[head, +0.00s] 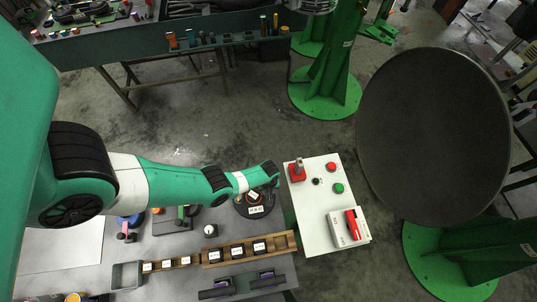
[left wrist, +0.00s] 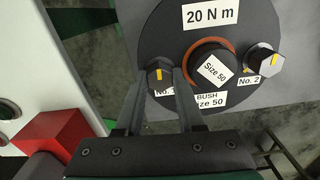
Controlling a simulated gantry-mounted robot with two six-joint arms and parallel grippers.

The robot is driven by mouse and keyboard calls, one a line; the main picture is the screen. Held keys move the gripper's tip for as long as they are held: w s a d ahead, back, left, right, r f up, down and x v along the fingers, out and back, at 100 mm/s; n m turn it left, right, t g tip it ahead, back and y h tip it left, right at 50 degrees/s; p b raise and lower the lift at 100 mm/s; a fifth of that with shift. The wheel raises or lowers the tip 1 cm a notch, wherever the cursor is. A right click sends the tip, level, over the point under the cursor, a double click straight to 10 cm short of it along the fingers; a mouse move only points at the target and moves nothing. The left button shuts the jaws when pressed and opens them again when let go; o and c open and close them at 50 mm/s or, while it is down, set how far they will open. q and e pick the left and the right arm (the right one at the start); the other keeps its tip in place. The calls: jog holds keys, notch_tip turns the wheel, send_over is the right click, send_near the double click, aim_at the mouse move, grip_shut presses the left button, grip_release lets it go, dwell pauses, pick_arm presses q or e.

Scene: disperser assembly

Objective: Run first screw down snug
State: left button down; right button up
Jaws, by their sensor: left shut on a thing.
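The dark round plate (left wrist: 160,30) carries a "20 N m" label and a central black hub (left wrist: 211,62) in an orange ring, tagged "Size 50". A black screw head with a yellow mark (left wrist: 159,74) sits left of the hub, its "No." tag partly hidden. My left gripper (left wrist: 166,80) is shut on this screw head, one finger on each side. Another screw, No. 2 (left wrist: 264,58), stands right of the hub with its silver side showing. In the head view the plate (head: 245,210) is partly hidden under my left gripper (head: 268,184). My right gripper is not in view.
Right of the plate is a white board (head: 316,236) with a red block (head: 297,177), red and green buttons and a red-and-white box (head: 348,227). Wooden racks (head: 290,241) with labelled parts lie in front. A large grey disc (head: 434,135) stands at right.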

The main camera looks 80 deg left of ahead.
pick_arm(q)
jog(key=m, duration=0.4)
jog(key=shift+m, duration=0.3)
jog(key=m, duration=1)
jog(key=shift+m, duration=2.2)
jog(key=c, duration=0.8)
grip_release()
